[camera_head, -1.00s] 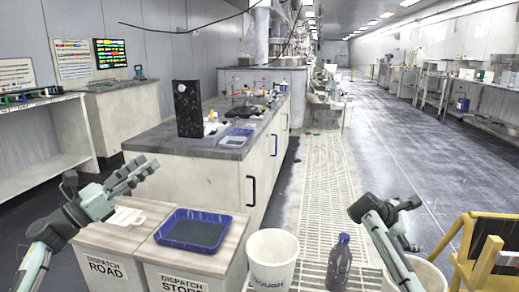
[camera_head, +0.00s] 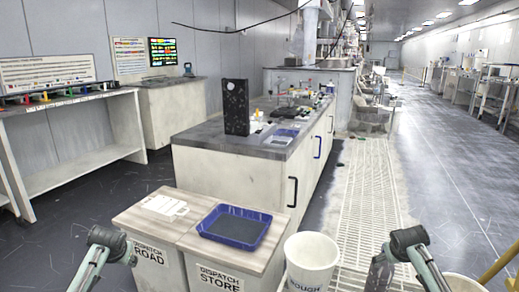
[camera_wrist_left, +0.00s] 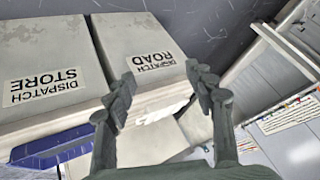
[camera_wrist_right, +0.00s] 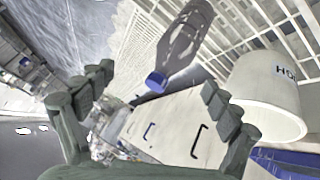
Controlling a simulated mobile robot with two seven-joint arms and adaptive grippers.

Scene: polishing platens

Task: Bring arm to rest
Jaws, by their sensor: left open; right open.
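My left arm (camera_head: 106,242) is at the lower left of the head view, bent low in front of the dispatch boxes, its fingers out of that view. In the left wrist view the left gripper (camera_wrist_left: 163,88) is open and empty, with the DISPATCH ROAD box (camera_wrist_left: 150,45) behind its fingers. My right arm (camera_head: 408,240) is at the lower right of the head view, fingers also out of that view. In the right wrist view the right gripper (camera_wrist_right: 158,88) is open and empty. A clear bottle (camera_wrist_right: 185,45) with a blue cap shows beyond its fingertips.
A blue tray (camera_head: 262,217) lies on the DISPATCH STORE box (camera_head: 222,279). A white rack (camera_head: 165,206) lies on the DISPATCH ROAD box (camera_head: 150,254). A white bin (camera_head: 312,262) stands right of them. A long bench (camera_head: 225,180) is beyond.

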